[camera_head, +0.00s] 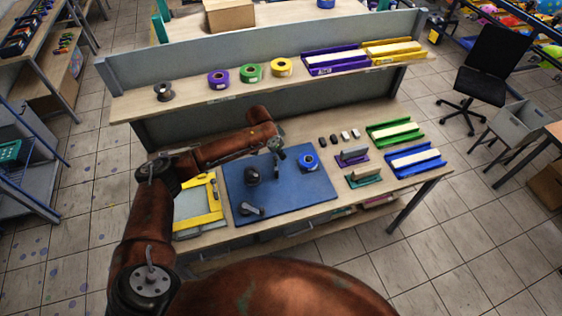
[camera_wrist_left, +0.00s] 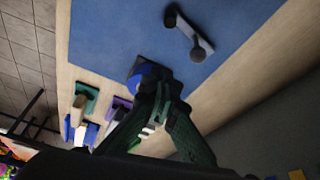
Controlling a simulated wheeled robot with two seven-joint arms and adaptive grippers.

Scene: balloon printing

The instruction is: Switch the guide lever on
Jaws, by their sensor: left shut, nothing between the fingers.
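A blue mat (camera_head: 300,190) lies on the table. Near its back edge is a dark slim lever (camera_head: 276,173) with rounded ends. It also shows, tilted across the mat, in the left wrist view (camera_wrist_left: 188,35). I cannot tell by label which is the guide lever. My left gripper (camera_head: 279,153) is shut and empty, just above and behind the slim lever. In the left wrist view its dark green fingers (camera_wrist_left: 160,92) are apart from the lever. My right gripper is out of view.
A blue tape roll (camera_head: 308,162) sits right of the slim lever. A yellow frame (camera_head: 199,220) lies left of the mat. Small stands (camera_head: 352,155) and green and blue trays (camera_head: 415,161) are at the right. A raised shelf (camera_head: 200,105) bounds the back.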

